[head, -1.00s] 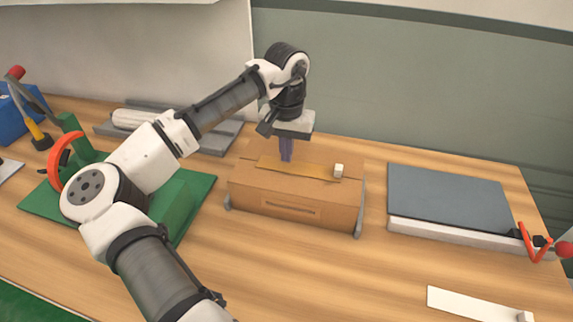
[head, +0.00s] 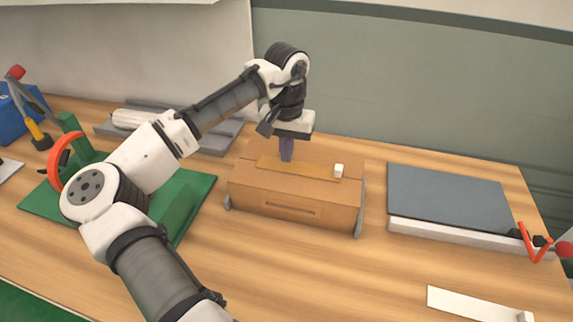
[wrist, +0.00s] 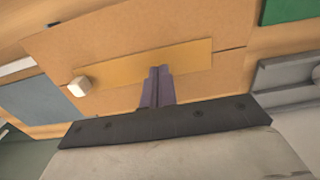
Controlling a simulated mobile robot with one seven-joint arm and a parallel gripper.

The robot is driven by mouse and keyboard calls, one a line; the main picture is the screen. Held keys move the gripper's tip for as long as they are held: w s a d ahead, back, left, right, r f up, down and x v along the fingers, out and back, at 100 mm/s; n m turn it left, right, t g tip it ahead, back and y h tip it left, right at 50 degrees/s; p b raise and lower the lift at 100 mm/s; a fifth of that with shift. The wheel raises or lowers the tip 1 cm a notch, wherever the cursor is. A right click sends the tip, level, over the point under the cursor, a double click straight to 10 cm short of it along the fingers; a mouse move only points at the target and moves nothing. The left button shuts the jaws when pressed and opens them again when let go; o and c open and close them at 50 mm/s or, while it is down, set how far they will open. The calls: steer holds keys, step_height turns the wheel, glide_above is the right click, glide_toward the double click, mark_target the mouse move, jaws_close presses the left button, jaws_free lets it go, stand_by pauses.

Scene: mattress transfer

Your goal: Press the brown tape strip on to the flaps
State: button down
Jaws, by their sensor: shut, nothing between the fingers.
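The brown tape strip (head: 310,170) lies along the top of a cardboard box, across the seam of its flaps (head: 262,181). A small white block (head: 339,170) stands at the strip's right end in the head view. My gripper (head: 287,158) points down with its shut, empty purple fingers at the strip, left of its middle. In the wrist view the fingertips (wrist: 157,72) overlap the strip (wrist: 190,60), and the white block (wrist: 79,86) is at its left end. I cannot tell how firmly the tips touch the strip.
The box stands between grey side brackets (head: 360,208). A dark grey pad on a white base (head: 450,198) is to the right, a green board (head: 200,190) to the left. A white strip (head: 470,303) lies front right. The table before the box is clear.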

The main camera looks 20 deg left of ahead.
steer(key=shift+f+b, duration=0.35)
steer(key=shift+f, duration=0.55)
stand_by(0.8)
step_height(320, 180, up, 7)
steer(key=p, duration=0.6)
steer(key=shift+r+p, duration=0.1)
steer(key=shift+p, duration=0.3)
